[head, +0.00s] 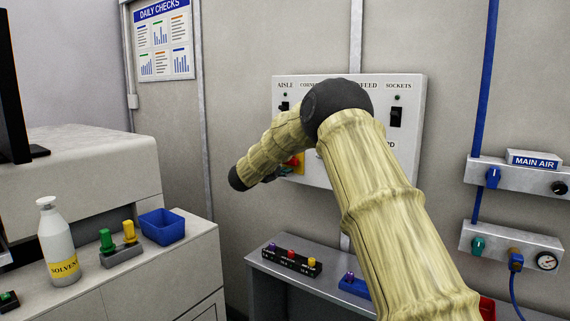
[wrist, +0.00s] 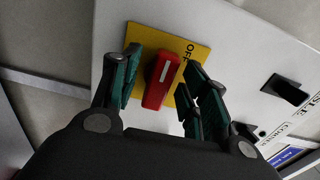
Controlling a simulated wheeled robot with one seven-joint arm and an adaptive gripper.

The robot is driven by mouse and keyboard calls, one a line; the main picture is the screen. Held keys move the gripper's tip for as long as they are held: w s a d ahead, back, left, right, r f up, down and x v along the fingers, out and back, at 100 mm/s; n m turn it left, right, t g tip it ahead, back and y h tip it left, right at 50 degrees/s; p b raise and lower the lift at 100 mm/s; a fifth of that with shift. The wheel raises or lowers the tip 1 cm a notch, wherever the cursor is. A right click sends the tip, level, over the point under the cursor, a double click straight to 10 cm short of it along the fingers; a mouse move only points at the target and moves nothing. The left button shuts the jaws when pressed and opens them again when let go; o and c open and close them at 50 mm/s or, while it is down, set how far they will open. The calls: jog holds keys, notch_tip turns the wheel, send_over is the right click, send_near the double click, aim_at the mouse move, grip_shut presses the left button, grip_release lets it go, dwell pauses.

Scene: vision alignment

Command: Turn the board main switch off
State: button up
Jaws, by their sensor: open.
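The main switch is a red handle (wrist: 160,84) with a white mark, on a yellow plate (wrist: 147,38) printed OFF at its upper right in the wrist view. The mark points upward in that picture, to the left of the OFF print. My gripper (wrist: 163,88) is open, with one finger on each side of the handle; I cannot tell whether either finger touches it. In the head view, a bit of the yellow plate (head: 299,160) shows on the white board (head: 413,92), beyond my arm.
Other black rocker switches sit on the board, one under SOCKETS (head: 396,117). A low bench (head: 262,264) with a button box (head: 291,261) stands below. Main air fittings (head: 493,178) are at right; a solvent bottle (head: 57,245) is at left.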

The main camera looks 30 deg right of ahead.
jog(key=v, duration=1.1)
jog(key=shift+a, duration=0.2)
